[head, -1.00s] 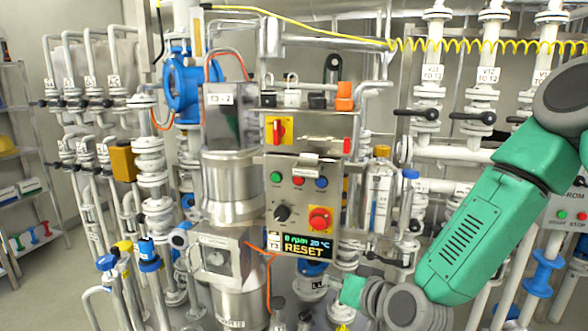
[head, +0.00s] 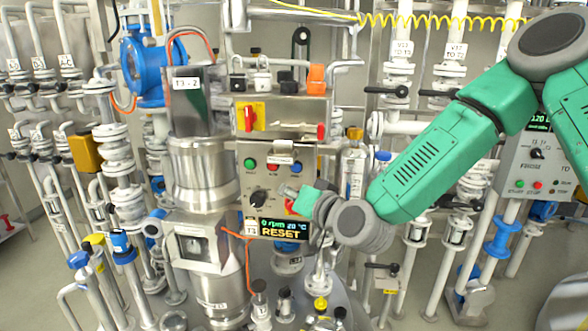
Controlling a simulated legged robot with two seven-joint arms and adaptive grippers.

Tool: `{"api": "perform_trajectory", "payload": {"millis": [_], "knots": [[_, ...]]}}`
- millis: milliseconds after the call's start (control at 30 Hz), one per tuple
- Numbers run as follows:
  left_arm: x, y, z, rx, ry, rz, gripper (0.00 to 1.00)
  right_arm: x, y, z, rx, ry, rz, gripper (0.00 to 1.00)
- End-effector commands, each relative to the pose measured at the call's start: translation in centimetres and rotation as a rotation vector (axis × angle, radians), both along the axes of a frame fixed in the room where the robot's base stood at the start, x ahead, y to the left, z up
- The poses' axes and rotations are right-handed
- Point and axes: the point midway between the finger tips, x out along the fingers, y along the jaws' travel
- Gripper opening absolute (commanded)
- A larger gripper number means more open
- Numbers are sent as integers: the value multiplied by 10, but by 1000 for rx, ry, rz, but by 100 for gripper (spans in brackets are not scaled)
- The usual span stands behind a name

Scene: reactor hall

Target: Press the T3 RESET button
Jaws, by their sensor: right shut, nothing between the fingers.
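The T3 control panel (head: 277,150) stands in the middle of the head view. It has a green button (head: 250,163), a red button (head: 271,167) and a blue button (head: 297,167) in a row; their labels are too small to read. Below are a black knob (head: 259,197) and a red knob on yellow, mostly hidden by my gripper. The T3 display (head: 284,228) reads "0 rpm 20 °C RESET". My right gripper (head: 287,190) is shut and empty in front of the panel, its tip just below the red and blue buttons. I cannot tell whether it touches. My left gripper is out of view.
A yellow plate with a red switch (head: 250,116) sits above the buttons. White pipes and valves crowd both sides. Another panel (head: 537,155) is at far right.

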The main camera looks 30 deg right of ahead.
Motion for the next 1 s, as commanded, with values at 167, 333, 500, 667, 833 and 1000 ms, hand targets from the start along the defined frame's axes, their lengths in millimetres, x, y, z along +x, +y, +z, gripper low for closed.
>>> {"api": "perform_trajectory", "payload": {"millis": [167,333,500,667,833,1000], "knots": [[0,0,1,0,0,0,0,15,-12,0,1,0,-2,0],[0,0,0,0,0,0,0,35,-27,0,1,0,-3,0],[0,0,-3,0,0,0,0,52,-40,-1,0,0,-1,0],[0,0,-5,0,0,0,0,63,-47,-1,-1,0,-1,0],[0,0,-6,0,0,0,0,67,-50,0,-1,1,0,0],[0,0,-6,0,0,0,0,67,-51,0,-1,1,0,0]]}}
